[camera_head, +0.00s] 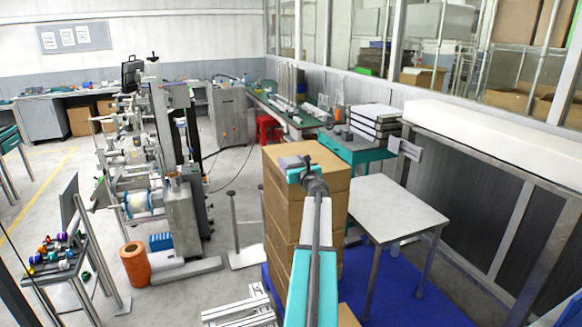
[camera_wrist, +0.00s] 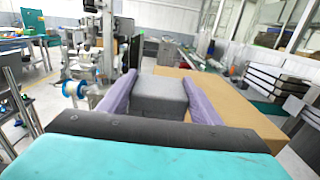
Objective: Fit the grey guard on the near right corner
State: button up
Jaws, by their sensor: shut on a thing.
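The grey guard (camera_wrist: 158,96) is a blocky piece held between the two purple fingers of my gripper (camera_wrist: 160,84) in the wrist view. In the head view the guard (camera_head: 289,161) shows as a small dark grey shape at the end of my gripper (camera_head: 296,164), over the left part of the stack's top. The stack of brown cartons (camera_head: 335,200) stands upright; its top carton (camera_wrist: 235,102) lies beyond and to the right of the guard in the wrist view. My arm hides part of the stack's front. I cannot tell whether the guard touches the carton.
A grey-topped table (camera_head: 390,208) stands close to the right of the stack, on a blue mat (camera_head: 450,303). A machine with rollers (camera_head: 165,170) and an orange roll (camera_head: 134,264) are to the left. Dark stacked trays (camera_head: 374,124) are behind. Open floor lies left of the stack.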

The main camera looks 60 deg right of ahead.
jog(key=shift+w+d, duration=0.5)
jog(key=shift+w, duration=0.05)
jog(key=shift+f, duration=0.1)
jog(key=shift+f+p, duration=0.6)
jog(key=shift+f, duration=1.1)
jog(key=shift+f+b, duration=0.65)
jog(key=shift+b, duration=0.1)
jog(key=o, duration=1.2)
jog(key=shift+c, duration=0.2)
